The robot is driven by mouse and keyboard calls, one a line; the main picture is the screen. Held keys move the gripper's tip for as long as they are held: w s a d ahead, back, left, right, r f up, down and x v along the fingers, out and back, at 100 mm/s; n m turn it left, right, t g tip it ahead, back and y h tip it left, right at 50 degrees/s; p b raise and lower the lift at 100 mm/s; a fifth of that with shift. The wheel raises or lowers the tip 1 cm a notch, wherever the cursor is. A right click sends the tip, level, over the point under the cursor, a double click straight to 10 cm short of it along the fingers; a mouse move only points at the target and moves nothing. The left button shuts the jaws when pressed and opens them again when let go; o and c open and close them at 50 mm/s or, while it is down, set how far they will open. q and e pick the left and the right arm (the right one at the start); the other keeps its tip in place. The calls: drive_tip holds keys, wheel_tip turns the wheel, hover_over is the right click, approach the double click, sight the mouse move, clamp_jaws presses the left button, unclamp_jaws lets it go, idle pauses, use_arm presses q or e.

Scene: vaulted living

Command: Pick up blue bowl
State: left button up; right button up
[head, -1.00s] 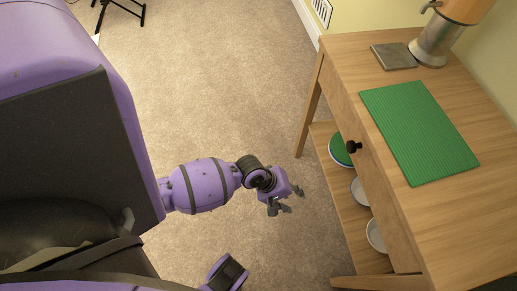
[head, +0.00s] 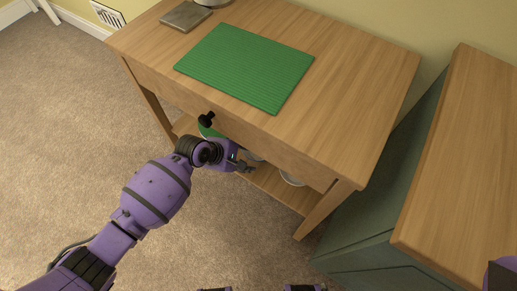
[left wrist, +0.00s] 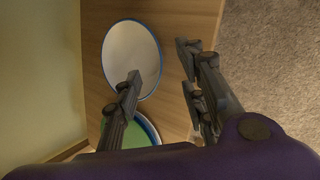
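A round dish with a blue rim and a pale inside (left wrist: 128,52), which looks like the blue bowl, lies on the wooden shelf in the left wrist view. A green dish with a white and blue rim (left wrist: 142,133) is beside it, partly hidden by a finger. My left gripper (left wrist: 158,75) is open, with one finger in front of the dishes and the other over bare shelf; nothing is between them. In the head view my left gripper (head: 245,168) is at the shelf opening under the tabletop, partly hiding the dishes.
The wooden table (head: 345,75) overhangs the low shelf (head: 275,185), with a black knob (head: 206,119) on its front. A pale dish (head: 291,179) sits farther right on the shelf. A green mat (head: 247,65) lies on top. A green-sided cabinet (head: 375,215) stands right; carpet (head: 70,130) is clear.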

sight(254, 156)
use_arm(q)
drive_tip(key=shift+w+d, duration=0.2)
drive_tip(key=shift+d, duration=0.15)
drive_tip(key=b+x, duration=0.2)
drive_tip(key=x, duration=0.3)
drive_tip(key=shift+w+d+f+b, duration=0.1)
drive_tip(key=shift+d+b, duration=0.05)
drive_tip(key=shift+b, duration=0.2)
drive_tip(key=shift+c, duration=0.4)
clamp_jaws()
drive_tip(key=shift+w, duration=0.1)
